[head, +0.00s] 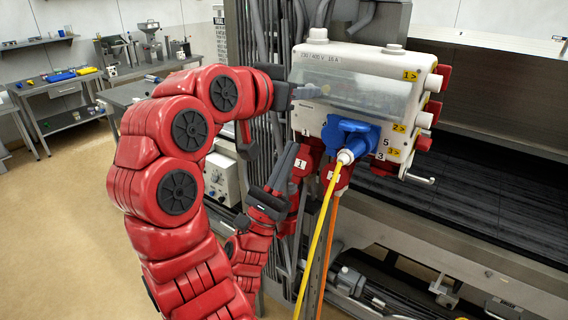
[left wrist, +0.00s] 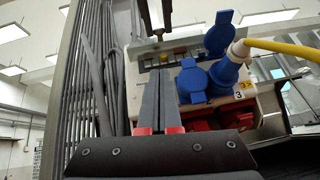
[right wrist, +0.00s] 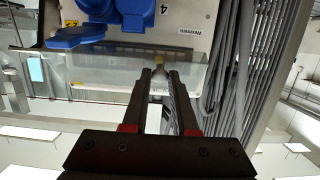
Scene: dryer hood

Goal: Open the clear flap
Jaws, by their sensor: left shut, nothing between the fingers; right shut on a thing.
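The clear flap (head: 350,92) is on the front of the white socket box (head: 345,55), over a row of breakers. It also shows in the right wrist view (right wrist: 110,72). I cannot tell how far it stands out from the box. My right gripper (head: 300,93) is shut on the flap at its left side in the head view; its fingertips also show in the right wrist view (right wrist: 160,72). My left gripper (head: 290,155) is shut and empty, below the box near the red plugs. Its closed fingers point up toward the box in the left wrist view (left wrist: 160,90).
A blue plug (head: 348,132) with a yellow cable and red plugs (head: 335,175) with an orange cable hang under the flap. Grey conduits (head: 270,35) run at the left of the box. Red sockets (head: 433,110) and a small crank (head: 418,179) stick out at the right.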

